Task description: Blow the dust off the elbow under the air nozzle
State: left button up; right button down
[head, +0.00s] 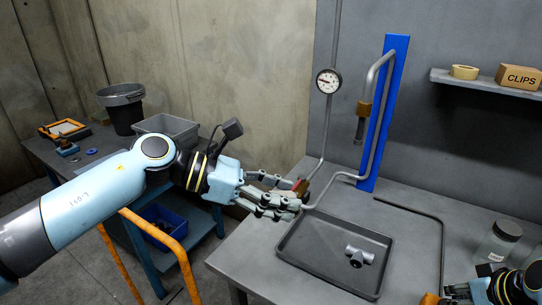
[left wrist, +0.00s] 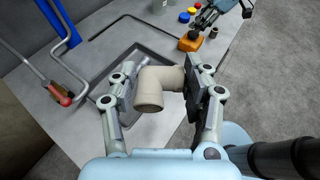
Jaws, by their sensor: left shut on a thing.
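My left gripper (head: 290,200) is shut on a beige pipe elbow (left wrist: 158,88), clearest in the left wrist view between the two finger pads (left wrist: 162,85). In the head view the fingers mostly hide the elbow. The gripper is above the bench near the tray's left back corner. The air nozzle (head: 360,128) points down from a bent pipe with a brass fitting on a blue upright. It is up and to the right of the gripper, apart from it. A red-handled valve (left wrist: 64,98) is on the pipe near the gripper. My right gripper (head: 458,291) is at the lower right; its jaw state is unclear.
A grey tray (head: 320,272) on the bench holds a metal tee fitting (head: 360,256). An orange object (left wrist: 190,42) is by the right gripper. A glass jar (head: 497,243) stands at the right. A gauge (head: 328,81) is on the wall pipe. A side table (head: 88,150) holds bins.

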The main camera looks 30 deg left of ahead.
aim_at(299, 210)
pick_arm(q)
jog(key=d+f, duration=0.1)
jog(key=w+d+f, duration=0.1)
jog(key=d, duration=0.1)
jog(key=d+f, duration=0.1)
jog(key=d, duration=0.1)
jog(key=shift+w, duration=0.35)
pick_arm(e)
jog(key=shift+d, duration=0.1)
pick_arm(q)
jog(key=w+d, duration=0.2)
jog(key=w, duration=1.2)
jog(key=shift+d+r, duration=0.35)
jog(key=shift+r, duration=0.05)
pick_arm(e)
jog(key=shift+f, duration=1.1)
dwell(0.7)
jog(key=shift+r, duration=0.1)
dwell(1.9)
jog(key=shift+r, duration=3.5)
